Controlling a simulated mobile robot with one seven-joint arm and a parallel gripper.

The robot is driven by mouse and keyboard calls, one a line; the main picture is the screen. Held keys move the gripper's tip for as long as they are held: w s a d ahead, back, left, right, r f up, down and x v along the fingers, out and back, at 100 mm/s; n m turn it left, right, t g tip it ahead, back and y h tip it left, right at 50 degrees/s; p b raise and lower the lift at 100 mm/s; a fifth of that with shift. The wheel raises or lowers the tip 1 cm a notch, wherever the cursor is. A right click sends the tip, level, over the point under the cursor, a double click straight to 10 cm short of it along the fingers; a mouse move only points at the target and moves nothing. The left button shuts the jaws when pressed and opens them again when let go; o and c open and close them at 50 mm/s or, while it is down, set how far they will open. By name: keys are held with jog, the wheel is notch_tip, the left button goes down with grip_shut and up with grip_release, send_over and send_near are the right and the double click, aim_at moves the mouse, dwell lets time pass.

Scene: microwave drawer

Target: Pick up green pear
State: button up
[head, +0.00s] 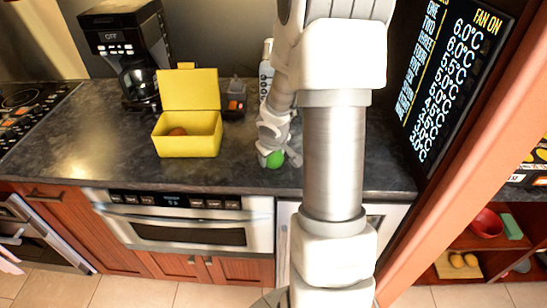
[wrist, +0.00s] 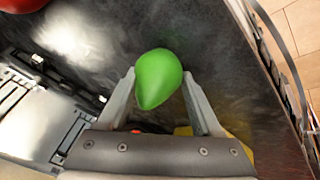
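The green pear (head: 274,160) lies on the dark countertop near its front edge, partly covered by my gripper (head: 270,140). In the wrist view the green pear (wrist: 158,76) sits between the two fingertips of my gripper (wrist: 158,80). The fingers are spread apart, one on each side of the pear. The fingertips are very close to its sides; I cannot tell whether they touch it. No lift off the counter shows.
An open yellow box (head: 190,143) with a brownish item inside stands left of my gripper. A black coffee maker (head: 130,60) is behind it. A small black and orange object (head: 235,106) stands nearby. Counter left of the box is clear.

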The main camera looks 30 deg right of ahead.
grip_shut()
